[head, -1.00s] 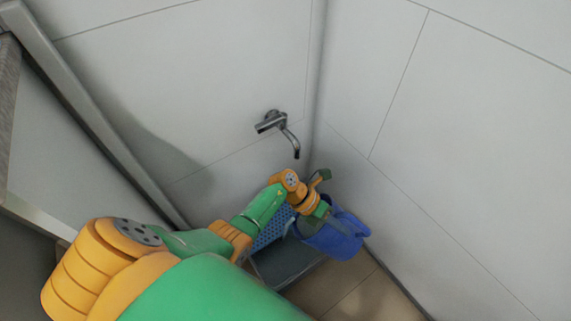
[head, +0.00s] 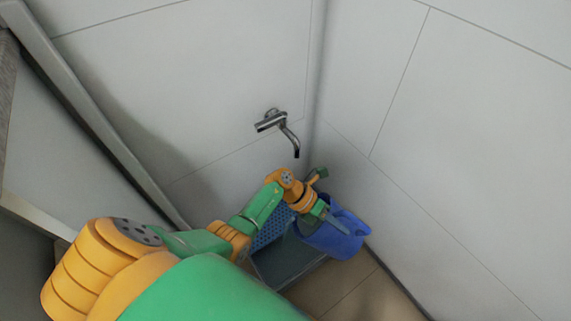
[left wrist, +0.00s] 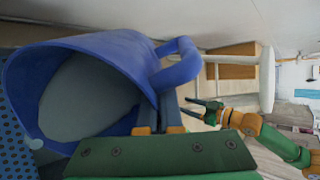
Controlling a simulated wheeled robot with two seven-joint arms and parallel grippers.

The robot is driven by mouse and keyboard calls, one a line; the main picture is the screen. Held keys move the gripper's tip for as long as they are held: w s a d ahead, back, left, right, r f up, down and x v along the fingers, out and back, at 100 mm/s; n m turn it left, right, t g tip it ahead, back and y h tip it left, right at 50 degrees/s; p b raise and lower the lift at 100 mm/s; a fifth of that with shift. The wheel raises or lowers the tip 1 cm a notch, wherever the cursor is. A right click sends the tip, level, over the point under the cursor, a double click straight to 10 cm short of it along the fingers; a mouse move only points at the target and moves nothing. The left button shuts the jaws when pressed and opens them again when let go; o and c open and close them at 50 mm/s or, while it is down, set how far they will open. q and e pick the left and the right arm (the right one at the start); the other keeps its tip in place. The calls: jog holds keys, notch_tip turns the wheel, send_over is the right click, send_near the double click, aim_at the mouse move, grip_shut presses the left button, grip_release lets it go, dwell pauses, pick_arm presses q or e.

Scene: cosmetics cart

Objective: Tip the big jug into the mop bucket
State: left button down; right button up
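A big blue jug (head: 345,238) is beside the wall corner, low down. My left gripper (head: 325,212) is at its upper edge. In the left wrist view the jug (left wrist: 120,50) shows its wide mouth and a loop handle; my left gripper's fingers (left wrist: 158,118) are closed at the handle's lower end. A grey surface shows inside the mouth; I cannot tell whether it is liquid. The mop bucket (head: 285,262), dark grey with a blue perforated part, stands left of and below the jug. In the left wrist view my right gripper (left wrist: 205,108) is open and empty, away from the jug.
A metal tap (head: 272,122) sticks out of the tiled wall above the jug. Walls close in behind and to the right. A grey cabinet-like panel (head: 90,100) stands at the left. Tan floor (head: 350,300) is bare in front of the bucket.

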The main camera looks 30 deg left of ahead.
pick_arm(q)
jog(key=shift+a+r+h, duration=0.3)
jog(key=shift+r, duration=0.15)
pick_arm(e)
jog(key=shift+s+f, duration=0.1)
dwell(0.5)
pick_arm(q)
jog(key=shift+a+r, duration=0.15)
pick_arm(e)
jog(key=shift+w+a, duration=0.15)
jog(key=shift+w, duration=0.05)
pick_arm(q)
jog(key=shift+s+a+r+h+b, duration=0.1)
jog(key=shift+a+r+h+b, duration=0.05)
jog(key=shift+h+b, duration=0.2)
pick_arm(e)
jog(key=shift+s, duration=0.15)
pick_arm(q)
jog(key=shift+a+r, duration=0.15)
jog(key=shift+a, duration=0.05)
pick_arm(e)
jog(key=shift+a, duration=0.1)
dwell(0.6)
pick_arm(q)
jog(key=shift+a+r+t+h, duration=0.1)
jog(key=shift+r+t+h, duration=0.05)
jog(key=shift+t+h, duration=0.15)
pick_arm(e)
jog(key=shift+w+r, duration=0.2)
jog(key=shift+w, duration=0.15)
